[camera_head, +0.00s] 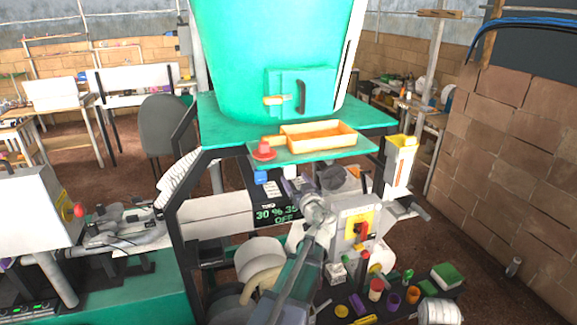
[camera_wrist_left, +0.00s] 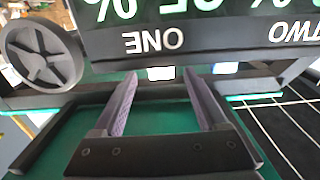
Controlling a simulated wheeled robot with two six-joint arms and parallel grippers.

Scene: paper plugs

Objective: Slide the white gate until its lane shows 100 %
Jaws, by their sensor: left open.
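The lane display (camera_head: 276,214) on the machine front shows "30 %", a partly hidden second figure starting "3", and "OFF". In the left wrist view the display (camera_wrist_left: 215,38) is upside down, with the labels ONE and TWO. A small white piece (camera_wrist_left: 160,73), perhaps the white gate, shows at its edge under ONE. A second white piece (camera_wrist_left: 225,68) is to its right. My left gripper (camera_wrist_left: 161,76) is open, its purple fingers either side of the first white piece; I cannot tell whether they touch it. My left gripper (camera_head: 297,186) partly hides the display. My right gripper is not in view.
A green hopper (camera_head: 275,50) stands above a green shelf holding an orange tray (camera_head: 320,138) and a red knob (camera_head: 263,151). A box with a red switch (camera_head: 361,230) is right of my arm. Several small coloured items crowd the lower right. A black handwheel (camera_wrist_left: 40,55) is near the gripper.

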